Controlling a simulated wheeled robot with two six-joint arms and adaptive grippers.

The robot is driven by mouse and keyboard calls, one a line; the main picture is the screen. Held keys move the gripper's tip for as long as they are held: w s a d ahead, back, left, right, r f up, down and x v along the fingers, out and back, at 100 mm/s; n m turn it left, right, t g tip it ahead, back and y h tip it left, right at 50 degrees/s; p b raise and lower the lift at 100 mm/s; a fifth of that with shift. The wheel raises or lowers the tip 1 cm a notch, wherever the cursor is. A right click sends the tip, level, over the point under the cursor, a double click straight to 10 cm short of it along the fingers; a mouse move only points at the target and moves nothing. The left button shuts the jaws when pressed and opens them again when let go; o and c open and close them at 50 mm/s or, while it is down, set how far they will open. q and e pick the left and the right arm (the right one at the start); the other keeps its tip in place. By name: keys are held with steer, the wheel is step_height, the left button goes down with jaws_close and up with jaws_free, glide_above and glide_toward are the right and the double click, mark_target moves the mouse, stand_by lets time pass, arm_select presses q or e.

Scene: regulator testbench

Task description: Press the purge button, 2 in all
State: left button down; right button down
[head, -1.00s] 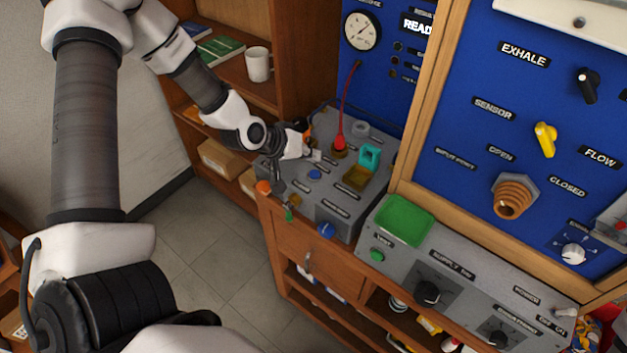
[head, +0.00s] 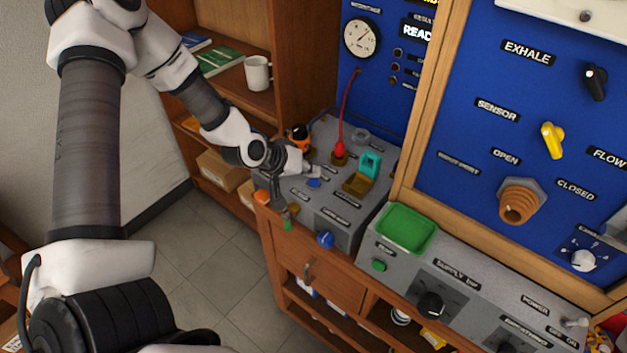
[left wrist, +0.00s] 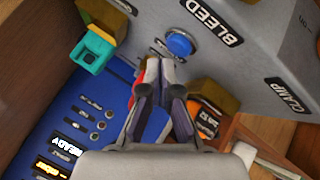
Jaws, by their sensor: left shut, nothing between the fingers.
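A round blue button (head: 313,183) sits on top of the grey box (head: 340,210); no purge label is legible, so I cannot confirm that it is the purge button. In the left wrist view the blue button (left wrist: 180,43) is just ahead of the fingertips, with a BLEED label beside it. My left gripper (head: 316,171) is shut and empty, its tips close beside the button in the head view. In the left wrist view the shut fingers (left wrist: 160,66) appear just short of the button; contact cannot be told. My right gripper is not in view.
A teal part in a yellow-brown holder (head: 369,165) and a red plug with a cable (head: 339,148) stand close right of the fingers. An orange-black knob (head: 299,135) is behind. A green tray (head: 407,229) lies on the front console.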

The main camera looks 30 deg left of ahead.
mark_target(311, 182)
arm_select(q)
steer(key=shift+f, duration=0.15)
stand_by(0.5)
steer(key=shift+f+b, duration=0.3)
steer(key=shift+b, duration=0.15)
steer(key=shift+f+b, duration=0.45)
steer(key=shift+f, duration=0.05)
stand_by(0.4)
steer(key=shift+r, duration=0.15)
steer(key=shift+r+p, duration=0.8)
steer(key=shift+p, duration=0.05)
step_height(311, 182, up, 5)
steer(key=p, duration=0.4)
steer(key=shift+r, duration=0.1)
